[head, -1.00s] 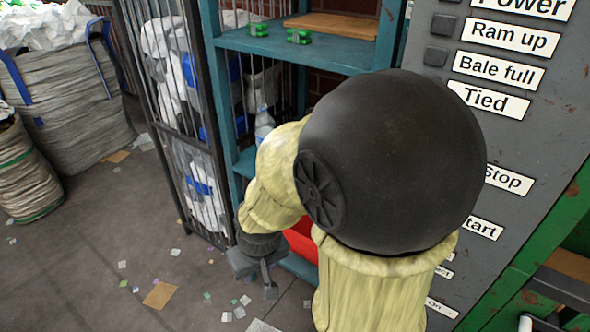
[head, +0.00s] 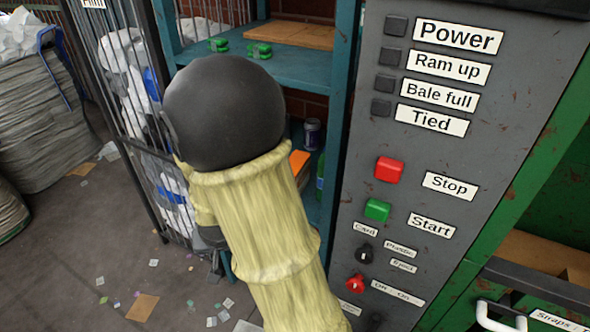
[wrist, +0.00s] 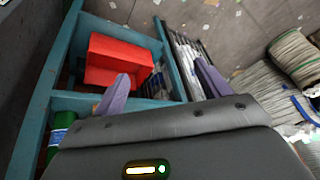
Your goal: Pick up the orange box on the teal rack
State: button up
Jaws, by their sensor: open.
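The orange box (head: 299,162) shows in the head view as a small orange patch on a shelf of the teal rack (head: 318,68). My arm covers most of the box's surroundings and perhaps part of the box. My gripper (head: 214,262) is mostly hidden behind my arm there, low at the rack's left side. In the wrist view my gripper (wrist: 163,84) is open, with two purple-grey fingers wide apart and nothing between them. That view looks down along the teal rack (wrist: 42,110); I cannot make out the orange box in it.
A dark can (head: 312,134) and a green bottle (head: 320,172) stand near the box. A red bin (wrist: 140,68) sits low in the rack. Green items (head: 259,51) lie on the upper shelf. A barred cage (head: 118,125) borders the left, a control panel (head: 360,215) the right.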

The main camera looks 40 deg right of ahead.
jog(key=w+d+r+m+h+p, duration=0.1)
jog(key=d+r+m+h+p, duration=0.1)
jog(key=d, duration=0.3)
jog(key=w+d+r+m+h+p, duration=0.2)
jog(key=d+r+m+h+p, duration=0.1)
jog(key=d+h+p, duration=0.2)
jog(key=w+d+r+m+t+h+p, duration=0.1)
jog(key=d+r+m+h+p, duration=0.1)
jog(key=d, duration=0.5)
jog(key=shift+w+r+m+h+p, duration=0.25)
jog(key=shift+r+m+h+p, duration=0.2)
jog(key=shift+h+p, duration=0.7)
jog(key=p+x, duration=0.2)
jog(key=x, duration=1)
jog(key=shift+p, duration=0.3)
jog(key=shift+w, duration=0.1)
